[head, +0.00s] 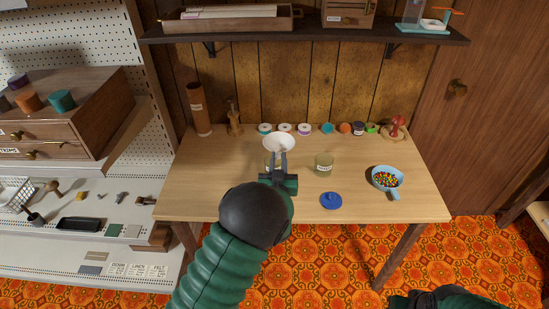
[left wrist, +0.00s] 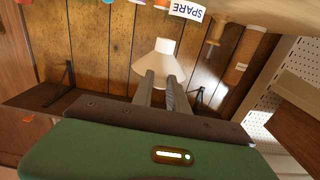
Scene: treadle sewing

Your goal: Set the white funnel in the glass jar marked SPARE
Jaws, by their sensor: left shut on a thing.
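The white funnel (head: 279,141) is held by my left gripper (head: 278,158), wide mouth up, over the desk's left-middle part. In the left wrist view, which is upside down, the funnel (left wrist: 157,62) sits at the tips of the closed fingers (left wrist: 160,80), its narrow end pointing toward the desk. A label reading SPARE (left wrist: 187,10) shows upside down at the top edge there, apart from the funnel. The jar bearing it is mostly hidden by my gripper in the head view. My right gripper is not in view; only part of that arm shows at bottom right.
Another glass jar (head: 323,164) with a label stands to the right. Several spools (head: 304,129) line the desk's back. A shelf (head: 310,36) overhangs the desk. The front left desktop is bare.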

